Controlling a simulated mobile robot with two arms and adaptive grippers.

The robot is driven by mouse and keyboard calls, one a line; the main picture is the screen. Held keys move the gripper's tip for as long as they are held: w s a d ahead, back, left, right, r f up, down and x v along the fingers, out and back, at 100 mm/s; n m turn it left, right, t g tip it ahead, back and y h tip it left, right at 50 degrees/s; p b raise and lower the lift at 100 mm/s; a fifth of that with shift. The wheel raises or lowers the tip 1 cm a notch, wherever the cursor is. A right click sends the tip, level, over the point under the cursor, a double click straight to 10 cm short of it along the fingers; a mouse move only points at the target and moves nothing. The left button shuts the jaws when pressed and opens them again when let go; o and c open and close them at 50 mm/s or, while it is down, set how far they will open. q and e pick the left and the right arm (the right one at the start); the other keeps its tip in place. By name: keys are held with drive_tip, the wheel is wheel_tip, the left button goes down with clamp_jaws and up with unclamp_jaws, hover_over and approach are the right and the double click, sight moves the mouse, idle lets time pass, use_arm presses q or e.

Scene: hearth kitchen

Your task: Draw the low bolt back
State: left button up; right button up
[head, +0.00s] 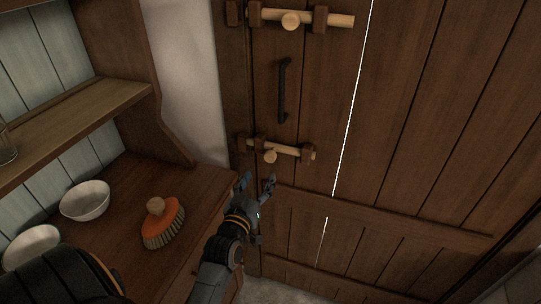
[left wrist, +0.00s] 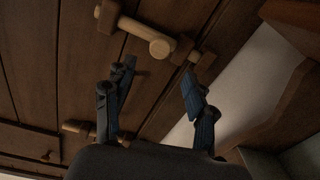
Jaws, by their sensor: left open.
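The low bolt (head: 287,149) is a pale wooden bar with a round knob, held in dark brackets on the plank door. Its left end appears to reach the keeper (head: 242,144) on the door frame. My left gripper (head: 256,182) is open and empty, just below and left of the bolt, apart from it. In the left wrist view the picture is turned; the low bolt (left wrist: 142,34) shows beyond the open fingers (left wrist: 155,90), its knob clear of them. My right gripper is not in view.
A similar high bolt (head: 330,19) sits at the top, its bar clear of its keeper. A black handle (head: 283,90) is between the bolts. Left of the door stands a dresser (head: 195,187) with an orange brush (head: 163,224) and white bowls (head: 85,200).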

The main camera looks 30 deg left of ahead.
sight(269, 160)
use_arm(q)
drive_tip(key=p+x, duration=0.1)
drive_tip(key=x, duration=0.9)
drive_tip(key=shift+w+f, duration=0.15)
drive_tip(key=shift+w, duration=0.15)
clamp_jaws()
